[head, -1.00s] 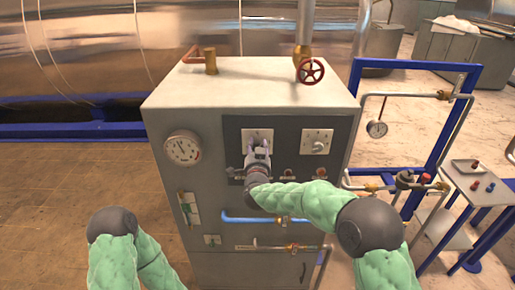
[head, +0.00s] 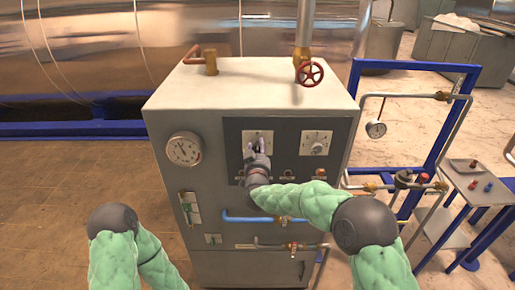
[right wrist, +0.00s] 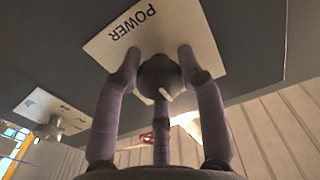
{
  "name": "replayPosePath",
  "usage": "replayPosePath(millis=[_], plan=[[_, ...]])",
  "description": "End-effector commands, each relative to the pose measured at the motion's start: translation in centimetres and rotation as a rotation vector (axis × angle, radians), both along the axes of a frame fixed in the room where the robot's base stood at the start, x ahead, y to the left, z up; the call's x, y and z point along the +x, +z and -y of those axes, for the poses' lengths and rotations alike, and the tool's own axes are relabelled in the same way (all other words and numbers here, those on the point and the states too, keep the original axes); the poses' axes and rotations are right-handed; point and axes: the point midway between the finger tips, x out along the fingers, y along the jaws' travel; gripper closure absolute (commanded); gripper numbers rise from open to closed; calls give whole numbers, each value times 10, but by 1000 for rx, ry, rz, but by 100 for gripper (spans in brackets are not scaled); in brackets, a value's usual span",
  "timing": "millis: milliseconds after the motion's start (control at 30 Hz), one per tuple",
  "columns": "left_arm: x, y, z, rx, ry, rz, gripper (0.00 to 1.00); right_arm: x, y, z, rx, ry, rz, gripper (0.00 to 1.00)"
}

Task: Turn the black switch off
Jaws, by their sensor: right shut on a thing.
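The black switch (right wrist: 160,76) is a round knob with a light pointer mark, on a white plate marked POWER (right wrist: 118,38) in the right wrist view. My right gripper (right wrist: 158,60) has its purple-grey fingers around the knob and is shut on it. In the head view the right gripper (head: 258,143) is at the left white plate (head: 247,136) of the dark panel, and hides most of the knob. Only part of my left arm shows at the lower left; its gripper is out of view.
A second white plate with a pale knob (head: 317,146) is to the right on the panel. Red indicators (head: 320,173) are below it. The grey cabinet (head: 200,110) also bears a gauge (head: 183,149), a red valve wheel (head: 310,73) and a blue pipe (head: 245,217).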

Motion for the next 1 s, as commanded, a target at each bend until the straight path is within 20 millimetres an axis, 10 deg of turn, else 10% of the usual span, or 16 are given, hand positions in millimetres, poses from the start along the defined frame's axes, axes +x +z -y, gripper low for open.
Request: replayPosePath(millis=[500,533,600,1000], plan=[[0,1,0,0,0,0,54,0,-2,0,-19,0,-3,93],[0,1,0,0,0,0,54,0,-2,0,-19,0,-3,52],[0,1,0,0,0,0,54,0,-2,0,-19,0,-3,36],[0,1,0,0,0,0,54,-4,0,0,-17,1,-1,36]])
